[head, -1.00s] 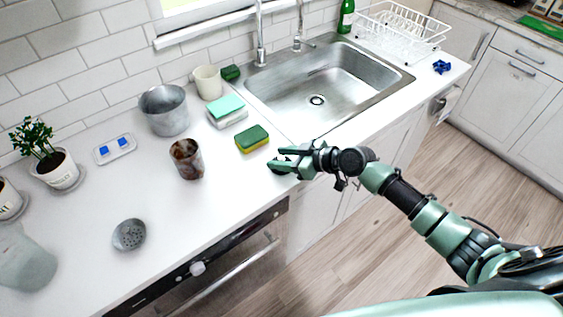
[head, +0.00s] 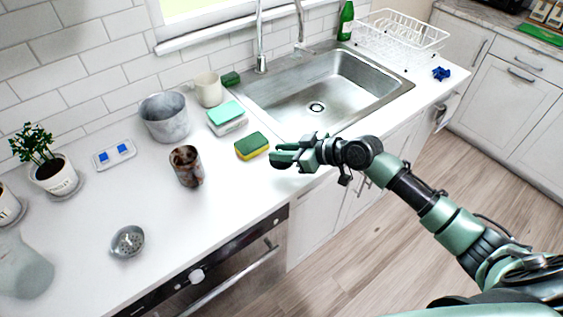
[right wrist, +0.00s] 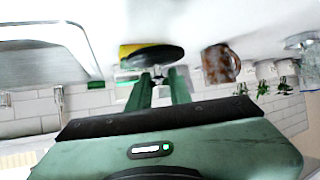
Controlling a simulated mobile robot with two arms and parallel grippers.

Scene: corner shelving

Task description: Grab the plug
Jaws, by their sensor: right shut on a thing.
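In the right wrist view a dark oval disc, which looks like the plug (right wrist: 153,58), is at the fingertips of my right gripper (right wrist: 158,76). The fingers are shut on a small part of it, and its wide dark face shows beyond them. In the head view my right gripper (head: 279,158) is at the counter's front edge, just right of the green and yellow sponge (head: 251,146). My left gripper is not in view.
The metal sink (head: 330,85) lies behind the gripper. A rusty brown cup (head: 187,167), a metal pot (head: 165,118) and a sponge in a holder (head: 227,118) stand to the left. A strainer (head: 127,242) lies at the front left. The counter between is clear.

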